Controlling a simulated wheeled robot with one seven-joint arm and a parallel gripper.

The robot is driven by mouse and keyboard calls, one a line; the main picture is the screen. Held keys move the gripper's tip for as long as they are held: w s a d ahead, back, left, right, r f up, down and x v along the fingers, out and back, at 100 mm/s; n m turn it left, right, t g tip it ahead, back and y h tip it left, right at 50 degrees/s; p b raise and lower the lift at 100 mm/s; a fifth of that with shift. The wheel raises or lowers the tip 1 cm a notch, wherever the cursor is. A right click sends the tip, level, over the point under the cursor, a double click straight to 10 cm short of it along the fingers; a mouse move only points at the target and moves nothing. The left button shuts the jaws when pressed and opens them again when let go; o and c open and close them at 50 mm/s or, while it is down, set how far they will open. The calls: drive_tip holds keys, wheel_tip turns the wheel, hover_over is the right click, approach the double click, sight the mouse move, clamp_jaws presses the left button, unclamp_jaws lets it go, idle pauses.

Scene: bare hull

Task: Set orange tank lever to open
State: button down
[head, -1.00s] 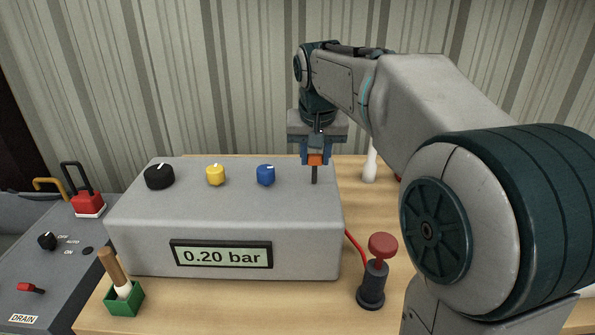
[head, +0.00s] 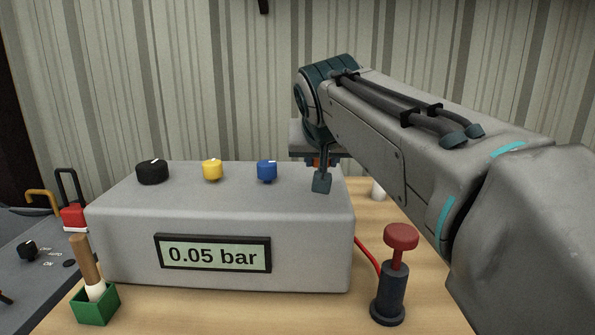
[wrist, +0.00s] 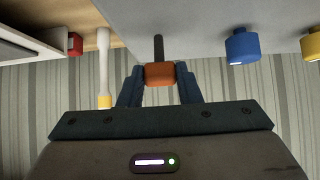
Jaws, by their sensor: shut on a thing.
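The orange tank lever (wrist: 159,74) shows in the wrist view as an orange block on a dark stem (wrist: 158,48) at the grey box's surface. The two blue fingers of my gripper (wrist: 159,86) are shut on the block, one on each side. In the head view my gripper (head: 317,163) is low at the right end of the box (head: 120,225). A dark part of my arm hides most of the lever and fingers there, so I cannot tell the lever's angle. The display (head: 213,254) on the box reads 0.05 bar.
Black (head: 152,173), yellow (head: 212,170) and blue (head: 267,172) knobs stand left of my gripper on the box. A red plunger (head: 398,240) stands at front right. A white object (head: 379,190) stands behind. A green holder (head: 95,305) is at front left.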

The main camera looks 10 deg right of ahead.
drive_tip(key=shift+s, duration=0.1)
idle(0.3)
drive_tip(key=c, duration=1)
unclamp_jaws()
drive_tip(key=shift+c, duration=0.2)
